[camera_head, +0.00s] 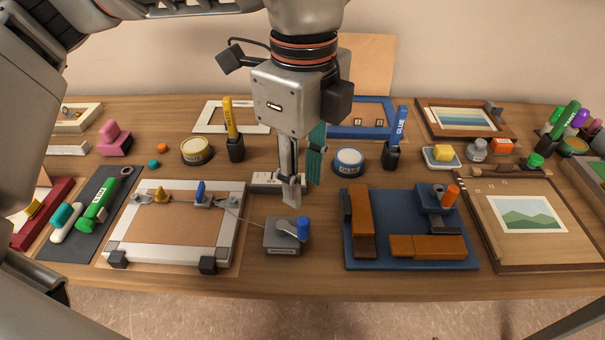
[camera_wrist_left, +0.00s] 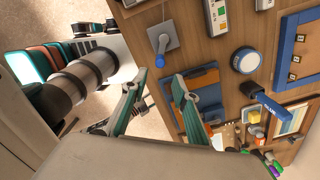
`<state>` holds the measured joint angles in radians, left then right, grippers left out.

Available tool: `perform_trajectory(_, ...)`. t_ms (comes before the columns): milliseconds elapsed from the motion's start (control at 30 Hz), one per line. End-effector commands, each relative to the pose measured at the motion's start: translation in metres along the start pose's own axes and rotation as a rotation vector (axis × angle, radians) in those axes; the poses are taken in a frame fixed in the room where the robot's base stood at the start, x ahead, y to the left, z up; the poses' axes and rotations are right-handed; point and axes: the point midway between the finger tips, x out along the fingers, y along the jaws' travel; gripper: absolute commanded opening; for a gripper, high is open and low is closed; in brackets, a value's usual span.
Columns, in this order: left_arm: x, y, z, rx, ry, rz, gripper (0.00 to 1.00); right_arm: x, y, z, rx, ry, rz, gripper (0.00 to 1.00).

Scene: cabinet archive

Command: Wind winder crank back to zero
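The winder (camera_head: 283,240) is a small grey box near the table's front edge, with a crank on top ending in a blue knob (camera_head: 303,228) at its right side. A thin line runs from it to the white frame (camera_head: 240,215) on the left. The winder (camera_wrist_left: 172,36) also shows at the top of the left wrist view, its blue knob (camera_wrist_left: 161,46) toward me. My left gripper (camera_head: 303,192) points down above and behind the winder, apart from the knob. Its fingers are spread and empty in the left wrist view (camera_wrist_left: 160,78). My right gripper is not seen.
A blue board (camera_head: 380,258) with orange blocks lies right of the winder. Bare wood surrounds the winder's front and right.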

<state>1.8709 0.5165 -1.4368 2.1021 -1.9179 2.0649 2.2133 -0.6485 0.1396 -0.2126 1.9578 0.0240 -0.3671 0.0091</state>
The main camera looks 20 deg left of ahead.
Motion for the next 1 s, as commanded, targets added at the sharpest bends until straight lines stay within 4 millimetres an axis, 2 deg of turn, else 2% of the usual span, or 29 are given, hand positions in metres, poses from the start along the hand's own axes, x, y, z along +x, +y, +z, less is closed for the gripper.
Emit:
perform_trajectory(267,0.018,0.0,0.0,-0.016,0.0,0.004,0.29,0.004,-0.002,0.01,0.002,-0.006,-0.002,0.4)
perform_trajectory(867,0.084,0.0,0.0,-0.013,0.001,0.005,0.29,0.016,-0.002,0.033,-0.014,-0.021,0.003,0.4)
perform_trajectory(1000,0.094,0.0,0.0,-0.013,0.001,0.002,0.29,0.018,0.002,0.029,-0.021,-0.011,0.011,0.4)
